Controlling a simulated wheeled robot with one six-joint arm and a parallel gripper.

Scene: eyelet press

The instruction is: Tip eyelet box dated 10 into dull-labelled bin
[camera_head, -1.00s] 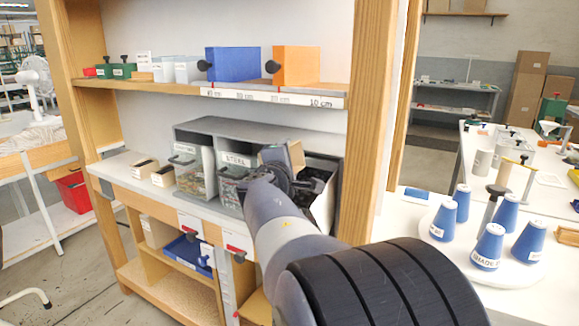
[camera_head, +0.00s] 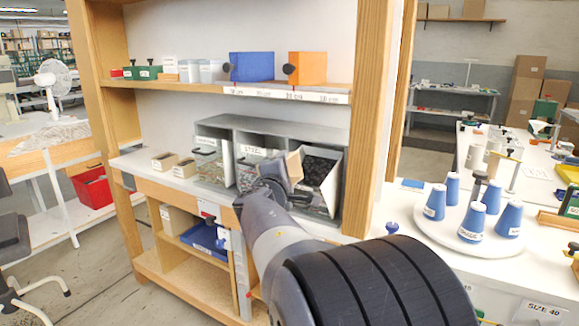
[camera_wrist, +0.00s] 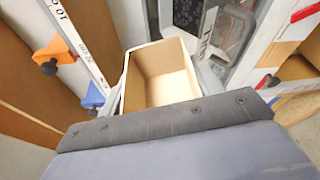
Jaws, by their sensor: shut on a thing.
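My gripper (camera_head: 282,186) is shut on a small open box (camera_head: 294,167) with a pale tan inside. It holds the box tilted at the left side of the right-hand bin (camera_head: 331,188), whose opening shows dark contents. In the wrist view the box (camera_wrist: 160,78) appears empty inside. The date on the box cannot be seen. The middle bin (camera_head: 246,172) has a label reading STEEL; the left bin (camera_head: 211,165) has a label too small to read. The label of the right-hand bin is not visible.
Two small boxes (camera_head: 165,161) (camera_head: 185,168) stand on the counter left of the bins. Above is a shelf with a blue block (camera_head: 252,66) and an orange block (camera_head: 307,66). A wooden post (camera_head: 372,120) rises right of the bins. Blue cones (camera_head: 472,224) stand on the right table.

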